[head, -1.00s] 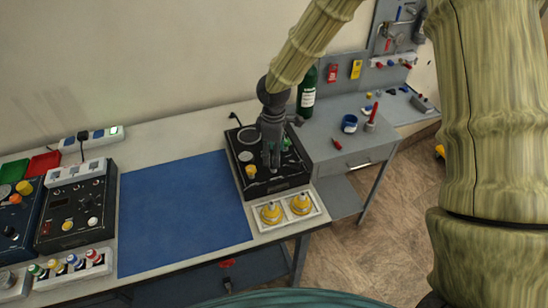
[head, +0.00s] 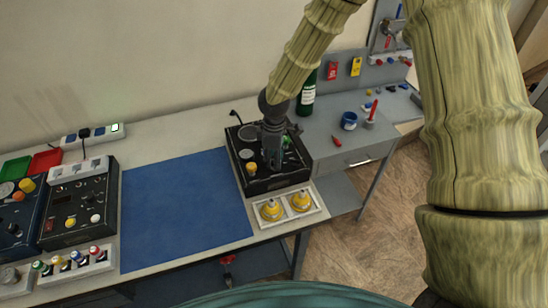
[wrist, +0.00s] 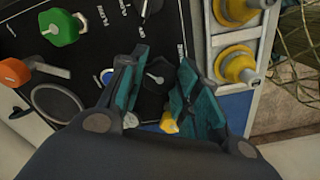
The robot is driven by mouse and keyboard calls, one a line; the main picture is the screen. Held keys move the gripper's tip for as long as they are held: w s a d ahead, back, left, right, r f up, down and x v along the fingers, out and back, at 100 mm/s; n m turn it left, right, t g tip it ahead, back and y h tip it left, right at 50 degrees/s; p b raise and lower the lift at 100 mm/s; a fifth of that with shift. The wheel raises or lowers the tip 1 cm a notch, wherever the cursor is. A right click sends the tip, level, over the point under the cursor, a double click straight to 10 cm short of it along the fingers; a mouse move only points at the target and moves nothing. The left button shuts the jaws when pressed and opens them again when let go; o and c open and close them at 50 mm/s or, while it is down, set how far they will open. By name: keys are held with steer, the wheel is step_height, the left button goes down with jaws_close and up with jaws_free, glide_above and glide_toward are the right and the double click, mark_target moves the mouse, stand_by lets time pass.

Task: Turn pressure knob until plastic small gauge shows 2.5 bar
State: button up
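The black trainer box (head: 283,182) stands on the bench, with round gauges, including a small one (head: 246,155), and a yellow knob (head: 251,168). My gripper (head: 272,165) points down over its panel. In the wrist view, my teal fingers (wrist: 155,98) are apart, with a dark knob with a grey pointer (wrist: 157,72) between them. I cannot tell whether they touch it. A yellow knob (wrist: 168,123) is partly hidden beside the right finger. A green knob (wrist: 60,28), an orange knob (wrist: 14,72) and a dark round gauge (wrist: 57,102) lie to the left. Gauge readings are too small to tell.
Two yellow fittings (head: 271,210) sit in a white tray just in front of the box. A blue mat (head: 185,210) lies clear to the left. A green bottle (head: 306,96) stands behind, and a grey side table (head: 335,130) is at the right.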

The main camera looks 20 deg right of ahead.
steer(key=shift+c, duration=0.6)
steer(key=shift+m, duration=0.3)
steer(key=m+b, duration=0.1)
steer(key=m, duration=0.3)
steer(key=shift+m, duration=0.3)
steer(key=m+b, duration=0.1)
steer(key=m, duration=1.1)
steer(key=shift+r+m, duration=0.1)
steer(key=shift+m, duration=0.2)
steer(key=m, duration=0.5)
steer(key=shift+a, duration=0.1)
steer(key=shift+m, duration=0.3)
